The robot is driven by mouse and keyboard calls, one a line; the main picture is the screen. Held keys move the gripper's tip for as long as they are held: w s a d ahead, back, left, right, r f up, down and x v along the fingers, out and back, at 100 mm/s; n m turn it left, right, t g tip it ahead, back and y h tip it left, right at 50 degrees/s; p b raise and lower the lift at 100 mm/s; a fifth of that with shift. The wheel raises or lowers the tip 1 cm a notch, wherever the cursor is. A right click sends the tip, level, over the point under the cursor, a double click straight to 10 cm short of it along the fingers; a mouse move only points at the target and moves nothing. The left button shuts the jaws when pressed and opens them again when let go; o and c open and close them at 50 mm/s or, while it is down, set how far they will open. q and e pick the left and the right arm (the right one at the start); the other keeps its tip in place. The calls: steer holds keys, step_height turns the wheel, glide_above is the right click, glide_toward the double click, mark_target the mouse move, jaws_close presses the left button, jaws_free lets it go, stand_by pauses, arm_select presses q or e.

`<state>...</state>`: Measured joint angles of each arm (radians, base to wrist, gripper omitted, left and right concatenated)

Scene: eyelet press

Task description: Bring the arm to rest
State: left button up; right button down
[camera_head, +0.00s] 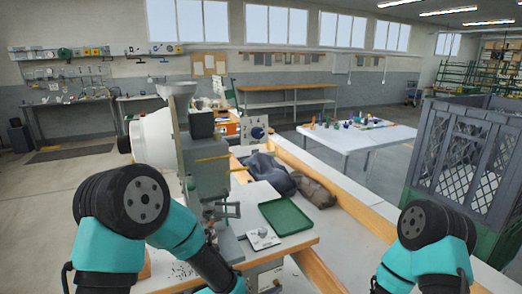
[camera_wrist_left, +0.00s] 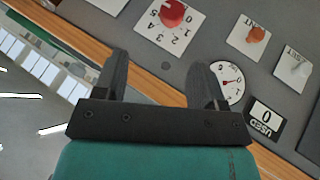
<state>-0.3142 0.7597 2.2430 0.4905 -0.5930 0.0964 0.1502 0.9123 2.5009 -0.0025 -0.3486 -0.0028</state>
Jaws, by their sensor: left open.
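My left gripper (camera_wrist_left: 158,62) shows in the left wrist view with its two black fingers apart and nothing between them. It is in front of a grey control panel; whether it touches the panel cannot be told. The panel carries a red knob (camera_wrist_left: 173,13) on a numbered scale, a round gauge (camera_wrist_left: 231,82), an orange toggle (camera_wrist_left: 257,34), a pale toggle (camera_wrist_left: 294,65) and a counter (camera_wrist_left: 264,117) reading 0. In the head view my left arm reaches toward the eyelet press (camera_head: 203,158); its gripper is not discernible there. My right arm's links show at lower right, its gripper out of view.
A green tray (camera_head: 286,215) and a small white plate with a knob (camera_head: 262,238) are on the bench beside the press. Dark cloth (camera_head: 266,173) lies behind. A big grey crate (camera_head: 462,150) stands at right. A white table (camera_head: 361,138) stands farther back.

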arm_select(q)
steer(key=s+a+f+m+g, duration=0.1)
steer(key=s+a+f+g, duration=0.2)
steer(key=s+a+f, duration=0.3)
steer(key=s+a+f+m+g+h, duration=0.1)
steer(key=s+a+f+g, duration=0.3)
steer(key=s, duration=0.9)
steer(key=a+f+m, duration=0.1)
steer(key=a+f, duration=0.2)
steer(key=f, duration=0.2)
steer(key=shift+s+a+f, duration=0.2)
steer(key=shift+a+f, duration=0.05)
steer(key=shift+f, duration=0.1)
steer(key=shift+a, duration=0.1)
